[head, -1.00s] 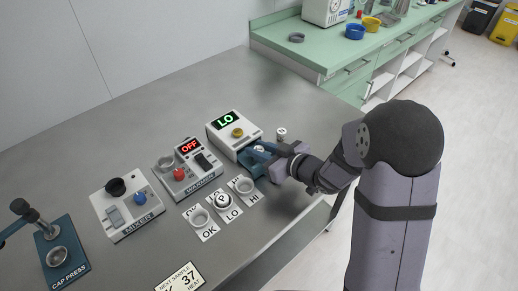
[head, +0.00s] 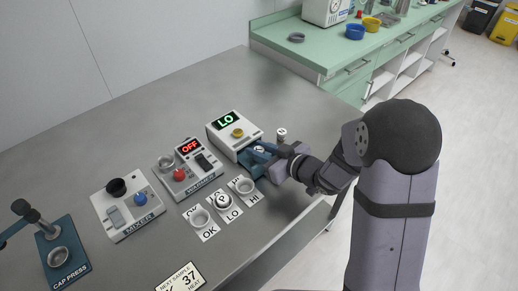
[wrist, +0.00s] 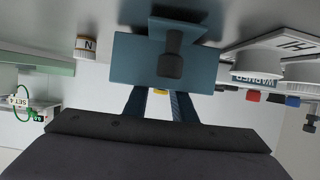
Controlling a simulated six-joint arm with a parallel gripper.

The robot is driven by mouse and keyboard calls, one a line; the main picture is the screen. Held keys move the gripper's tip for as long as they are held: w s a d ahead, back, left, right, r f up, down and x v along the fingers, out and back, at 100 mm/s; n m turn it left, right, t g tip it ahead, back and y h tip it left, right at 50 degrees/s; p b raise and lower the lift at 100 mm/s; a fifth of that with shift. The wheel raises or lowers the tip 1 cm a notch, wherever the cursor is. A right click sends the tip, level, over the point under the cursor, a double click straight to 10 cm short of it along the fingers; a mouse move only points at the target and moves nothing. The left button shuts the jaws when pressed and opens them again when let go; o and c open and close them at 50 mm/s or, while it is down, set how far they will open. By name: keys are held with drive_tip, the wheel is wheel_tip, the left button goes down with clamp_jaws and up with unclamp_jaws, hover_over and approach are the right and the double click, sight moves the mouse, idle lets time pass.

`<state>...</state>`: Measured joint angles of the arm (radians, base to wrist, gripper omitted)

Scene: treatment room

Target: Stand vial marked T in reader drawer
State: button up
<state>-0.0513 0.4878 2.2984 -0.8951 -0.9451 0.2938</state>
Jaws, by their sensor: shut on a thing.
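The reader (head: 224,131) shows LO, and its blue drawer (head: 250,165) is pulled out. My gripper (head: 262,152) reaches in level over the drawer, shut on a small white-topped vial (head: 259,148). Its letter cannot be read. In the wrist view, which is upside down, the blue drawer front (wrist: 130,65) with its dark knob (wrist: 172,58) hides my fingertips and the vial. The finger bases (wrist: 160,105) show below it. I cannot tell whether the vial touches the drawer floor.
A vial marked N (wrist: 86,45) stands beside the drawer; it also shows in the head view (head: 281,133). A vial marked P (head: 222,200) stands at LO, between the OK ring (head: 200,218) and HI ring (head: 244,186). The warmer (head: 191,170) reads OFF.

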drive_tip(key=shift+s+f+p, duration=0.2)
drive_tip(key=shift+s+p, duration=0.05)
drive_tip(key=shift+p, duration=0.1)
idle(0.3)
drive_tip(key=shift+d+r+p, duration=0.1)
drive_tip(key=shift+r+p, duration=0.25)
drive_tip(key=shift+r, duration=0.15)
drive_tip(key=shift+w+r, duration=0.1)
drive_tip(key=shift+r, duration=0.2)
drive_tip(key=shift+w, duration=0.1)
idle(0.4)
drive_tip(key=shift+f+b, duration=0.3)
drive_tip(key=shift+f, duration=0.35)
idle(0.5)
drive_tip(key=shift+f, duration=0.35)
drive_tip(key=shift+r+p, duration=0.3)
drive_tip(key=shift+r+p, duration=0.35)
drive_tip(key=shift+r, duration=0.2)
drive_tip(key=shift+r, duration=0.1)
idle(0.6)
